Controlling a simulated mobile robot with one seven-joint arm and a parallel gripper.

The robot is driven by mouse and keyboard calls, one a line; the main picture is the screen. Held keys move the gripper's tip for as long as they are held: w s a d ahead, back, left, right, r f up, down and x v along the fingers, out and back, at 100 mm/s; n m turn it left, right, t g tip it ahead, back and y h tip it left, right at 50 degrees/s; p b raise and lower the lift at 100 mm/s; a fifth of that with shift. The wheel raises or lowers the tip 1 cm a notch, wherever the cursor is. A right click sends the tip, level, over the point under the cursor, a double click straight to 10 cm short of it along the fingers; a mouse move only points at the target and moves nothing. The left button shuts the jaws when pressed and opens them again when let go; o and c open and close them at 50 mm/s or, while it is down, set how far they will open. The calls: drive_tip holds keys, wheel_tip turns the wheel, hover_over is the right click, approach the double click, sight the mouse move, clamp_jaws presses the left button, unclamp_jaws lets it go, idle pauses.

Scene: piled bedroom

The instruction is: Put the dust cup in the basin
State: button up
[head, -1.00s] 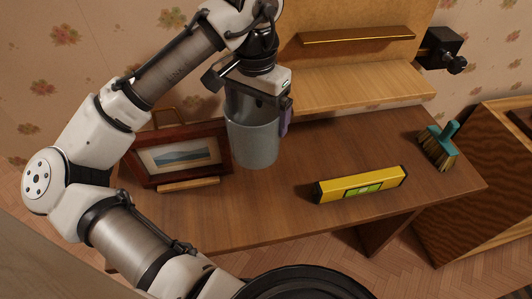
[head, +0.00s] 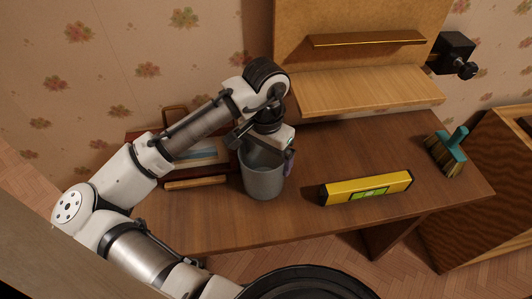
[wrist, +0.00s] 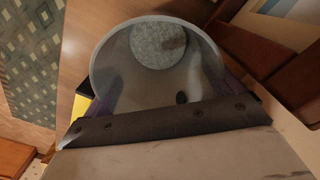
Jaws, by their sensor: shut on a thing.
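The dust cup is a grey, open-topped, slightly see-through cup (head: 263,178), upright at the left-middle of the brown desk in the head view. My gripper (head: 266,150) is shut on its upper part, with a purple piece showing at the right side. I cannot tell whether the cup's bottom touches the desk or hangs just above it. The wrist view looks into the cup (wrist: 110,62), which appears empty with a round speckled bottom; my gripper (wrist: 170,122) crosses its near side.
A yellow spirit level (head: 367,188) lies right of the cup on the desk (head: 335,150). A teal-handled brush (head: 448,152) is at the desk's right end. A picture frame (head: 135,140) stands behind my arm. A raised wooden shelf (head: 355,90) is at the back.

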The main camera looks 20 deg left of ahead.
drive_tip(key=shift+f, duration=0.2)
drive_tip(key=o, duration=0.8)
drive_tip(key=shift+r, duration=0.1)
